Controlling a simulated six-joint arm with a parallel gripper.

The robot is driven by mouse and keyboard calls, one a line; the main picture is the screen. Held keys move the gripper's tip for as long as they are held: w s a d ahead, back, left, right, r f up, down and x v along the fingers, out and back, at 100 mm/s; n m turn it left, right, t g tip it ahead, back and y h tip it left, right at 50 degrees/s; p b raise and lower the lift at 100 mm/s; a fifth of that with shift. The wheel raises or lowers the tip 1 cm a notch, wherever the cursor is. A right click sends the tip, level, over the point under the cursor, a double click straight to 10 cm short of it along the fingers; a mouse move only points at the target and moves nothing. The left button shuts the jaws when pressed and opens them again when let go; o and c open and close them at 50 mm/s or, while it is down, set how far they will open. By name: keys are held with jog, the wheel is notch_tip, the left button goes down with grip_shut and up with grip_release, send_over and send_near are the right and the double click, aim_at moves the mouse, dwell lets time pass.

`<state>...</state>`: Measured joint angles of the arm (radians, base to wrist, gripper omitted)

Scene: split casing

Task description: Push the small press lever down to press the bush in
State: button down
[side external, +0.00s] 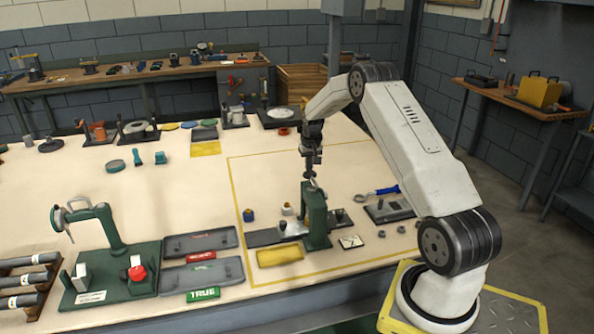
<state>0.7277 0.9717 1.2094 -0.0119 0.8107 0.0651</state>
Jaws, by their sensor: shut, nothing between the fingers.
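A small green press (315,222) stands upright inside the yellow outline on the pale table. My gripper (313,172) is shut and points down just above the top of the press. It holds nothing. A small pale piece at the press top, perhaps part of the lever, lies right under the fingertips. I cannot tell whether they touch it. The lever's angle is too small to read. The bush cannot be made out in the press. A grey plate with a light part (291,227) lies at the left of the press foot.
A blue-handled tool (384,191) and a dark tray (389,209) lie right of the press. A yellow block (280,256) lies in front. A green stand with a red knob (137,272) and grey trays (203,275) are on the left. The table's middle is mostly clear.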

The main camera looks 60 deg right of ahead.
jog(key=shift+f, duration=0.7)
dwell(1.2)
jog(key=shift+r, duration=0.1)
dwell(0.4)
notch_tip(320, 180, up, 11)
dwell(1.4)
jog(key=shift+w, duration=0.1)
jog(key=s+a+n, duration=0.1)
jog(key=a+n, duration=0.3)
jog(key=a, duration=1.9)
jog(key=s+a+f+n, duration=0.1)
jog(key=s+a+n, duration=0.1)
jog(key=s+a, duration=0.6)
jog(key=s+a+f+n+t+y, duration=0.1)
jog(key=s+a+f+n, duration=0.1)
jog(key=s+a, duration=0.6)
jog(key=shift+a+n, duration=0.5)
jog(key=shift+a, duration=0.05)
